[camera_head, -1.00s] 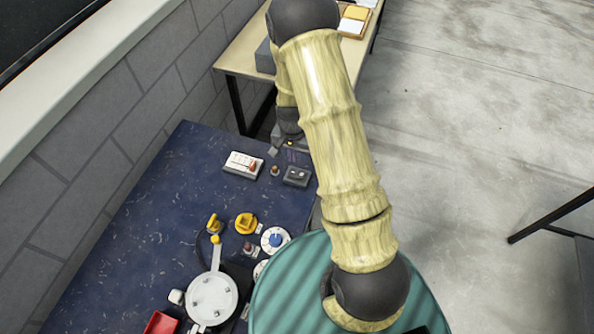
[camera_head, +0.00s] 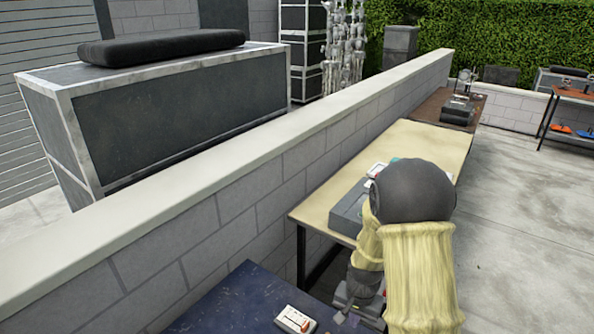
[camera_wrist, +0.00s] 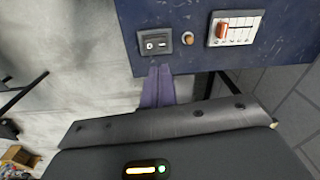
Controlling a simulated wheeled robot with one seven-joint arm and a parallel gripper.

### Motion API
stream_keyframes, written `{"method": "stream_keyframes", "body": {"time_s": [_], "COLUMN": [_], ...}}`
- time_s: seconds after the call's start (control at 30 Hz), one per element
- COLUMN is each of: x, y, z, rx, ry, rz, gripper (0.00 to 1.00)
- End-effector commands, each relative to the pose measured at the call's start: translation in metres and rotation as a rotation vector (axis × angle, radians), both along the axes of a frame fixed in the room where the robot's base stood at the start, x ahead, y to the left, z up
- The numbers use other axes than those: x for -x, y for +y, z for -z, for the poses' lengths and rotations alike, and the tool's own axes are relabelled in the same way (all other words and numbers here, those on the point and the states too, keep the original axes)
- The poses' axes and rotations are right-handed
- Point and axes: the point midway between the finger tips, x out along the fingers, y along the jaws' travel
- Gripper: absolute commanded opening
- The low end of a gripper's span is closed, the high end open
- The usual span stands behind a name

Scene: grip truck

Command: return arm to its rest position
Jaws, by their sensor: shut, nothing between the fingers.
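My arm, pale bamboo-like links with dark round joints, reaches forward at the right of the head view. My gripper (camera_wrist: 157,88) shows in the wrist view as two purple fingers side by side, shut and empty. Its tips lie close to the edge of the dark blue table (camera_wrist: 185,15) in that picture; I cannot tell the height between them. In the head view the gripper is low in the picture, partly hidden by my arm.
A white slider box (camera_wrist: 235,29), an orange-brown knob (camera_wrist: 187,38) and a grey switch box (camera_wrist: 155,41) sit near the blue table's edge. A beige table (camera_head: 425,140) stands beyond, along a low block wall (camera_head: 250,190). The concrete floor (camera_head: 530,200) at right is clear.

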Motion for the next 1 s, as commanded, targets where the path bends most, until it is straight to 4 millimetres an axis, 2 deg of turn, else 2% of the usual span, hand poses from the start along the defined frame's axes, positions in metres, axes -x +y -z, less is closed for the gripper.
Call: {"method": "stream_keyframes", "body": {"time_s": [0.03,0.2,0.5,0.7,1.0], "x": [0.007,0.033,0.093,0.121,0.123], "y": [0.0,0.0,-0.001,-0.002,-0.002], "z": [-0.017,-0.063,-0.123,-0.14,-0.141], "rx": [0.0,0.008,0.049,0.077,0.08], "ry": [-0.018,-0.066,-0.147,-0.176,-0.176], "rz": [-0.032,-0.154,-0.373,-0.466,-0.476], "gripper": [0.0,0.0,0.0,0.0,0.0]}}
